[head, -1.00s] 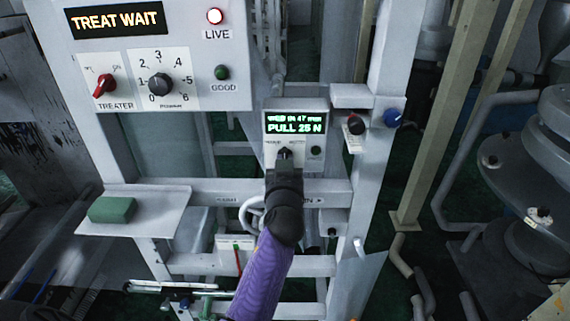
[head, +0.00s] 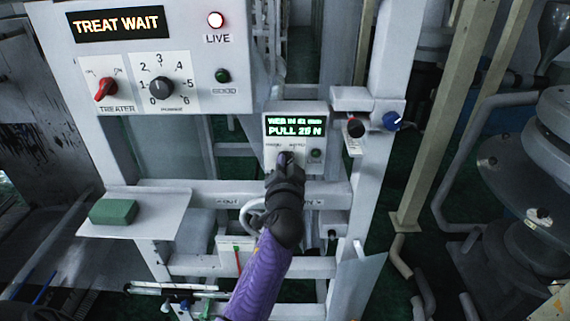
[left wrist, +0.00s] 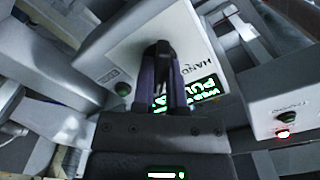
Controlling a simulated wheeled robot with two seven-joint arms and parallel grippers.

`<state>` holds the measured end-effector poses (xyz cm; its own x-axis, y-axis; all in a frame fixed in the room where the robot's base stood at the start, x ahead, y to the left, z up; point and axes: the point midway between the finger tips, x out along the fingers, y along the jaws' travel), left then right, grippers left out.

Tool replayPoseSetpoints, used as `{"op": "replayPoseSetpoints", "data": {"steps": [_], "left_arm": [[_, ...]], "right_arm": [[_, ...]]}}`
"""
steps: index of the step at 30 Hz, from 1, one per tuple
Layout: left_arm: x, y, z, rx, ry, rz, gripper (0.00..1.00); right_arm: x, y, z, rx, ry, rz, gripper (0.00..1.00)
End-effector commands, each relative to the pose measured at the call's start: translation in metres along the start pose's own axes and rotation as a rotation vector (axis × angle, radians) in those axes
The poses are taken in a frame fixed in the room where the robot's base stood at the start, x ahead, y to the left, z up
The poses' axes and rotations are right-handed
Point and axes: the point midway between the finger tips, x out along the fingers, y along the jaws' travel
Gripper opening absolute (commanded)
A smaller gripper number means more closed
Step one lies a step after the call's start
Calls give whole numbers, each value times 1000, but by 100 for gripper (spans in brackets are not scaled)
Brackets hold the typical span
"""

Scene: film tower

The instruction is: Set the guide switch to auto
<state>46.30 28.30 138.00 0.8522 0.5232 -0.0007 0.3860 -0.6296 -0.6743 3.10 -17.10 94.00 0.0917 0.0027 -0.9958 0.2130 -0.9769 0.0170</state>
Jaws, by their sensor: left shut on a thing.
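The guide box (head: 271,160) is a small pale panel on the machine frame, with a green-lit display (head: 295,126) reading "PULL" and a number near 25 N. The guide switch is on its lower face, mostly hidden by my left gripper (head: 285,158). In the left wrist view, the gripper (left wrist: 163,50) reaches onto the pale panel (left wrist: 125,50), its fingers together around the switch, beside the printed word "HAND". The switch's pointing direction is hidden. A dark green lamp (head: 316,155) sits right of the switch. My right gripper is not in view.
A larger panel with a red treater switch (head: 105,89) and a black numbered knob (head: 160,87) stands upper left. A blue knob (head: 392,120) and a dark red-black knob (head: 355,128) are close on the right. A shelf (head: 165,205) holds a green block (head: 113,211).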

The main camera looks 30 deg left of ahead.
Motion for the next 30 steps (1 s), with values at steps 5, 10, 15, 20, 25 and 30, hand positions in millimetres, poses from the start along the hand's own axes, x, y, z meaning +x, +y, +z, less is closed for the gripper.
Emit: {"op": "replayPoseSetpoints", "data": {"steps": [5,10,15,20,25,30], "left_arm": [[0,-1,-2,43,6,-3,0],[0,-1,-2,60,6,-3,0],[0,-1,-2,62,6,-3,0],[0,-1,-2,62,6,-3,0],[0,-1,-2,61,5,-3,44],[0,-1,-1,61,3,-1,51]], "right_arm": [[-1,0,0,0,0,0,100],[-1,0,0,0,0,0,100],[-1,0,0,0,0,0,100],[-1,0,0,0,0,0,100],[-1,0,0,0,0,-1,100],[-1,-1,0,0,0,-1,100]]}}
